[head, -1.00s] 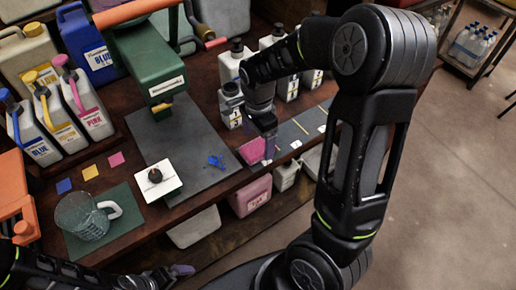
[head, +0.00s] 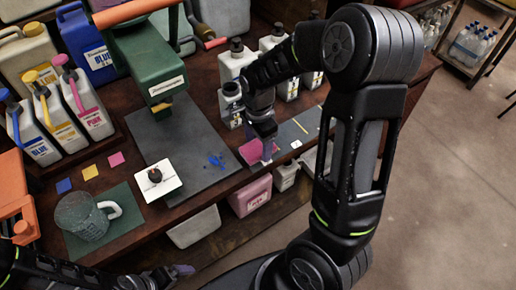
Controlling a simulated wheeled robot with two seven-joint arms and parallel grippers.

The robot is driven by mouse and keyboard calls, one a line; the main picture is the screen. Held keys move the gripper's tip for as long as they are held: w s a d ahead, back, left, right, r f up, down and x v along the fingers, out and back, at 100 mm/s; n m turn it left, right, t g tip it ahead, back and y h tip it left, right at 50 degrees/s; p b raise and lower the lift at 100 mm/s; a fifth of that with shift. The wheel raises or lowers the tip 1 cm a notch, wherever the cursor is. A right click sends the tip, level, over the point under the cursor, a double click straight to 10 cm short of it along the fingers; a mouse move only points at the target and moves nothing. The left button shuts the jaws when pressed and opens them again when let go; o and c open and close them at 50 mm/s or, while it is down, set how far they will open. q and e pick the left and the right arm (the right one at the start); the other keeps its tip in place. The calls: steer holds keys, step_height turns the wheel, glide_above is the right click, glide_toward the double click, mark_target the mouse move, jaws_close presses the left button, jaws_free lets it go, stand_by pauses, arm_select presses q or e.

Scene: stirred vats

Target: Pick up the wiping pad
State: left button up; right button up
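A flat pink pad (head: 250,152), which looks like the wiping pad, lies near the front edge of the dark wooden bench. My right gripper (head: 268,157) points down at the right part of this pad, and its fingers overlap it in the picture. Whether the fingers touch the pad or are closed on it cannot be told. My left gripper (head: 181,271) is low in the view, in front of the bench and away from the pad; its finger opening is unclear.
A blue splotch (head: 215,160) lies on the grey mat (head: 200,130). A white square with a dark knob (head: 157,183), a clear jug (head: 84,217) and a green press (head: 150,62) stand to the left. White bottles (head: 232,62) stand close behind my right gripper.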

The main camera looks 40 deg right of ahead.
mark_target(258, 147)
steer(key=c, duration=1.2)
step_height(258, 147, up, 10)
steer(key=shift+r, duration=0.1)
stand_by(0.4)
steer(key=shift+r+p, duration=0.3)
steer(key=shift+p, duration=0.25)
